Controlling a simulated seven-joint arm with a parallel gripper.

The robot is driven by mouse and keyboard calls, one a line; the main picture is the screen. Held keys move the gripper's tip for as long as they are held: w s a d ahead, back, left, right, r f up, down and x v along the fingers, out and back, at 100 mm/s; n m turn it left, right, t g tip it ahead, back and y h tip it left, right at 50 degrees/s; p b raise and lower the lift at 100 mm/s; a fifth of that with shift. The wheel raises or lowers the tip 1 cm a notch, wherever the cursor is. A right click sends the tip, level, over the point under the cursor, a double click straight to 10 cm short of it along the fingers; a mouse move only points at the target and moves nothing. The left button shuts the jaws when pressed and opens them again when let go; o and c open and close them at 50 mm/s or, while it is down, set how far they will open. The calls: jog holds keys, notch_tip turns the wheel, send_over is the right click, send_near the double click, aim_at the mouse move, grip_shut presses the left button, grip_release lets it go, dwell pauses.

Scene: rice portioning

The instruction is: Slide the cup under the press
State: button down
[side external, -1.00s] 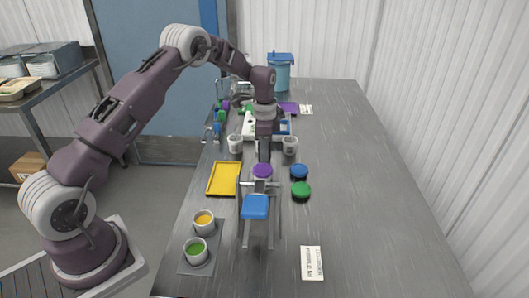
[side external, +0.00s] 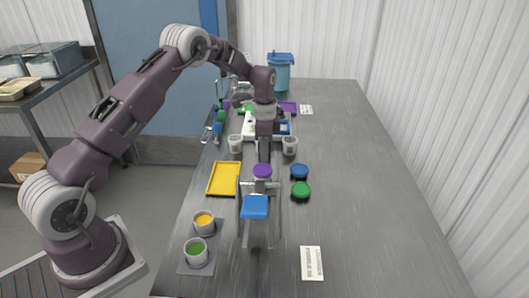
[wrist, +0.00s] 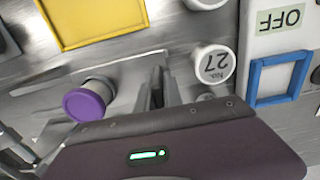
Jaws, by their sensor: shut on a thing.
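The purple-lidded cup (side external: 262,171) stands directly behind the press (side external: 256,208), which has a blue top and grey legs. My gripper (side external: 264,155) is low, just behind the cup. In the wrist view the cup (wrist: 85,105) is to the left of my gripper (wrist: 158,88), with a small visible gap. The fingers are close together. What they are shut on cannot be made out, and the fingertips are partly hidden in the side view. The press hides the lower part of the cup.
A yellow tray (side external: 224,178) lies left of the cup. Blue (side external: 299,171) and green (side external: 301,189) lids are to the right. White cups (side external: 235,144) (side external: 290,146) flank my gripper. Orange (side external: 204,222) and green (side external: 195,251) pots stand at front left. The right side of the table is clear.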

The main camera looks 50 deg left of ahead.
jog(key=shift+d, duration=0.1)
jog(key=s+d, duration=1)
jog(key=shift+s, duration=0.1)
jog(key=shift+d, duration=0.1)
jog(key=c, duration=1.6)
grip_release()
jog(key=shift+s, duration=0.1)
jog(key=shift+o, duration=0.6)
jog(key=shift+r, duration=0.1)
